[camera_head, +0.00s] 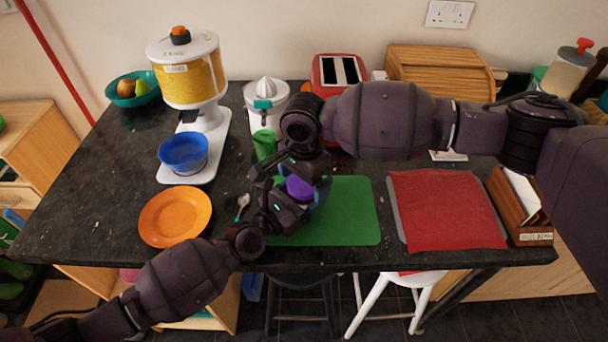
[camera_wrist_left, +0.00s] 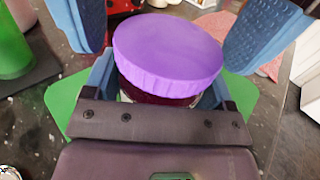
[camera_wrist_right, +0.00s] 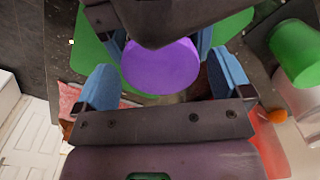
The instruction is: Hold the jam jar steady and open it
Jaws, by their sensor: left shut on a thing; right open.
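The jam jar with its purple lid (camera_head: 299,187) stands upright over the green mat (camera_head: 350,212). The lid (camera_wrist_left: 168,52) sits on the dark red jar (camera_wrist_left: 160,99) in the left wrist view. My left gripper (camera_head: 304,204) is shut on the jar body below the lid. My right gripper (camera_head: 297,172) is over the lid, open, with its blue fingers spread to either side and a gap on both sides. The right wrist view shows the lid (camera_wrist_right: 160,66) between the fingers. Most of the jar body is hidden by the grippers.
An orange plate (camera_head: 175,216), a spoon (camera_head: 242,206) and a green cup (camera_head: 264,145) are left of the mat. A cereal dispenser (camera_head: 190,75) with a blue bowl (camera_head: 183,152) stands farther left. A juicer (camera_head: 266,98) and toaster (camera_head: 338,72) are behind; a red cloth (camera_head: 447,209) lies right.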

